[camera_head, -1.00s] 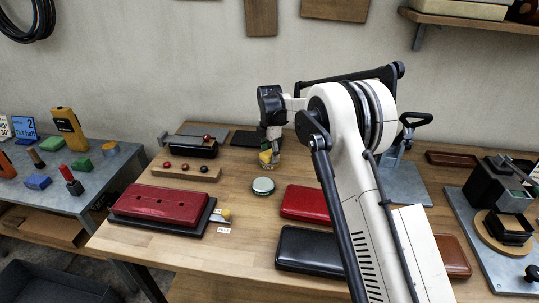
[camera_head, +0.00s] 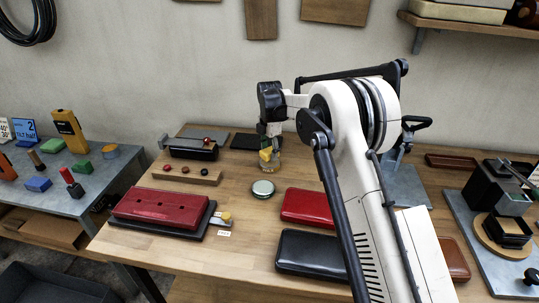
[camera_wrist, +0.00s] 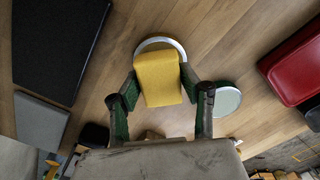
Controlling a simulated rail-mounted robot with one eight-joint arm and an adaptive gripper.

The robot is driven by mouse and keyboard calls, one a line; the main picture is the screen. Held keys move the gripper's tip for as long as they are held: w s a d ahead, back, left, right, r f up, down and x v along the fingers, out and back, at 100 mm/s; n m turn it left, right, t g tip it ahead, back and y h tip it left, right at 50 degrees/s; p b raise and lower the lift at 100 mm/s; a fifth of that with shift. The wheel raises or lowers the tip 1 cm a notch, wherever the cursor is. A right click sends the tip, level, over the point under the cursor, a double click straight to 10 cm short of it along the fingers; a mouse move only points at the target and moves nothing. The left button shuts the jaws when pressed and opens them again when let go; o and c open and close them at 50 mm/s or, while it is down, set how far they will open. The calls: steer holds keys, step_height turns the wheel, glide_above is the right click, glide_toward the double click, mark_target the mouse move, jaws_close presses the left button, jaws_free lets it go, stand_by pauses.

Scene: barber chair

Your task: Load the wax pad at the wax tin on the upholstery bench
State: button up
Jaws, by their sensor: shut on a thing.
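My gripper (camera_wrist: 160,88) is shut on a yellow block-shaped pad (camera_wrist: 158,78), with a green-lined finger on each side of it. The pad also shows as a small yellow patch below my wrist in the head view (camera_head: 266,155). In the wrist view, a round tin with a pale rim (camera_wrist: 160,42) lies under the far end of the pad. The pad hides most of it, and I cannot tell whether they touch. A pale green, silver-rimmed disc (camera_wrist: 226,99) lies right of the pad; it also shows on the bench in the head view (camera_head: 263,188).
Red (camera_head: 308,207) and black (camera_head: 308,252) cases lie on the wooden bench near the disc. A red upholstered pad (camera_head: 160,206) is at front left. A wooden strip with several knobs (camera_head: 186,175) is left of my gripper. A dark flat mat (camera_wrist: 58,45) lies beside it.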

mark_target(270, 150)
steer(key=shift+r+p, duration=0.6)
steer(key=shift+r, duration=1.65)
